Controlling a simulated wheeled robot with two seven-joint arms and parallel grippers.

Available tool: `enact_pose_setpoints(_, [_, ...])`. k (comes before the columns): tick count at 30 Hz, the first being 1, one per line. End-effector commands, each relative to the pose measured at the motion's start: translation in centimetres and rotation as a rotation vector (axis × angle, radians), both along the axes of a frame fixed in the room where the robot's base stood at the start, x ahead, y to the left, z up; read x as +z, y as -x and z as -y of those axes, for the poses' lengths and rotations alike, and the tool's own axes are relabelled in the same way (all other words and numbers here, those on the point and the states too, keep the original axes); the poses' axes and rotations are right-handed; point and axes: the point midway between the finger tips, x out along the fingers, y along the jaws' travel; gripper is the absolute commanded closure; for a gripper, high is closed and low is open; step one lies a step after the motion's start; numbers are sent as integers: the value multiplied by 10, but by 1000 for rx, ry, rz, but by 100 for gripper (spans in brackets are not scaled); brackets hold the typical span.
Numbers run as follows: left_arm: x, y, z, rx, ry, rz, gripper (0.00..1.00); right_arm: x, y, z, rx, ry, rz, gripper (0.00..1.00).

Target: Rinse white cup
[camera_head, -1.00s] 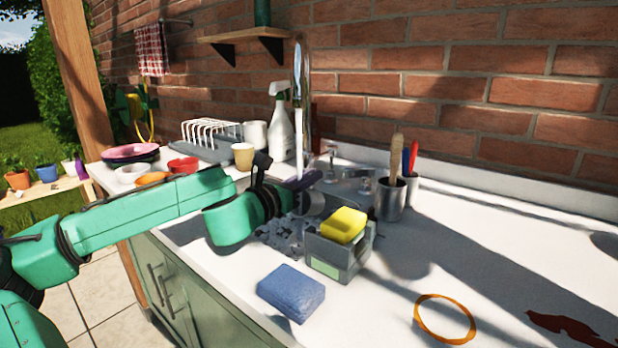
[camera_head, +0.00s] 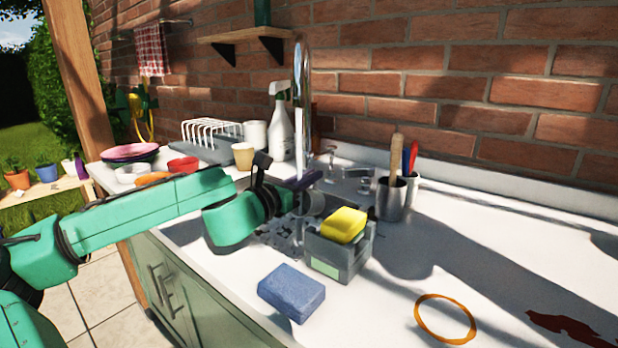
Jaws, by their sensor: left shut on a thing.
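My left gripper (camera_head: 300,188) reaches over the sink basin (camera_head: 278,238) beneath the tall metal faucet (camera_head: 301,70). It is shut on a pale cup (camera_head: 314,203), the white cup as far as I can tell. My fingers and the grey sponge caddy hide much of this cup, so its tilt is unclear. No clear water stream shows below the faucet spout. The faucet handles (camera_head: 352,176) stand behind the basin. My right gripper is out of view.
The grey caddy (camera_head: 338,257) with a yellow sponge (camera_head: 343,225) stands close right of the gripper. A blue sponge (camera_head: 291,292) lies in front. A metal utensil cup (camera_head: 391,199), spray bottle (camera_head: 280,125) and beige cup (camera_head: 243,156) stand behind. The right counter is mostly open.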

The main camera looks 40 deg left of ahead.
Motion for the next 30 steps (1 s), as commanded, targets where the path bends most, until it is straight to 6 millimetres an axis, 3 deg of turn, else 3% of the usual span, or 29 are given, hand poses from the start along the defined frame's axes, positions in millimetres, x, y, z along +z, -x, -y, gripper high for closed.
enact_pose_setpoints(18, [46,54,57,-1,0,2,100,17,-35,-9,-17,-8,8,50])
enact_pose_setpoints(30, [49,58,60,0,0,0,100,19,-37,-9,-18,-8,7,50])
